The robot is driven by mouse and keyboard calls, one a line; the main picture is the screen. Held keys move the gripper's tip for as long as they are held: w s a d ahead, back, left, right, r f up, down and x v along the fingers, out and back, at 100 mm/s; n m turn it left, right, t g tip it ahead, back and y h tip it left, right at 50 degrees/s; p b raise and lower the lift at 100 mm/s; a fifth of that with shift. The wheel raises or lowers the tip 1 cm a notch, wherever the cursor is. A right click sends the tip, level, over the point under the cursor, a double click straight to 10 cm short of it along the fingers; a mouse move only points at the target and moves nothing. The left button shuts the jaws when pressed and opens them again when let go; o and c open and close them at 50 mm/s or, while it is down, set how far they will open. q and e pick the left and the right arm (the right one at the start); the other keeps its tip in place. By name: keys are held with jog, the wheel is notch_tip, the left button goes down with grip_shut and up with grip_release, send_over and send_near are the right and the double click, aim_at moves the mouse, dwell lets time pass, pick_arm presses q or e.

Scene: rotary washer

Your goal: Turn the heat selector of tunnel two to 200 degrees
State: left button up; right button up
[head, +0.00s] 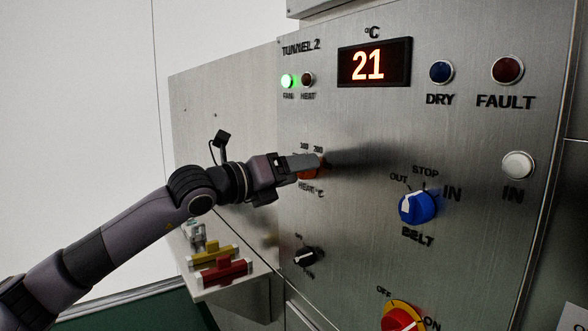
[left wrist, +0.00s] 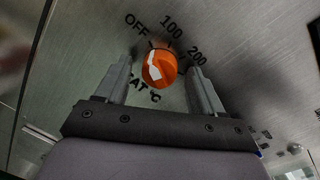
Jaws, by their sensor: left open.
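The orange heat selector knob (left wrist: 160,66) with a white pointer sits between the two fingers in the left wrist view. The labels OFF, 100 and 200 are around its top; the pointer seems to face the OFF side. My left gripper (left wrist: 158,73) is open, one finger on each side of the knob, with gaps visible; contact with the panel cannot be told. In the head view my left gripper (head: 305,163) covers most of the knob (head: 314,171) below the TUNNEL 2 label. My right gripper is not in view.
The steel panel has a display (head: 374,63) reading 21, a lit green FAN lamp (head: 287,81), a blue BELT knob (head: 417,207), a small black knob (head: 304,257) and a red switch on yellow (head: 402,317). A shelf with yellow and red items (head: 222,271) lies below my left arm.

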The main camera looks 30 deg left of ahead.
pick_arm(q)
jog(key=c, duration=1.1)
jog(key=shift+o, duration=0.2)
jog(key=shift+f+m+h+b, duration=0.1)
jog(key=shift+m+h+b, duration=0.4)
jog(key=shift+m+b, duration=3)
jog(key=shift+m+h+b, duration=0.5)
jog(key=shift+m+b, duration=0.6)
jog(key=shift+m, duration=4.7)
jog(key=o, duration=1.1)
jog(key=shift+c, duration=0.2)
